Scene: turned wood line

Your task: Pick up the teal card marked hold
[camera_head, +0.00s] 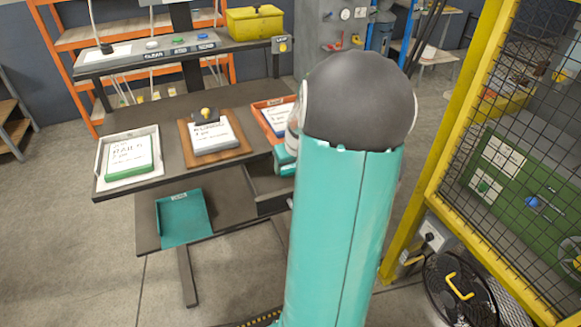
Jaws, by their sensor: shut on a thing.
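I cannot make out a teal card marked hold. A teal tray (185,228) with a small white label on its back edge lies on the lower shelf of the workbench. My own teal arm with its dark grey joint fills the middle of the view and covers the right end of the bench. My gripper does not show; it is hidden behind my arm or out of frame.
On the dark bench top (165,112) stand a white tray (100,175) with a green-edged block, a brown board (187,150) with a stack of paper, and a partly hidden orange tray (262,110). A yellow mesh fence (440,130) and a black fan (455,290) stand right.

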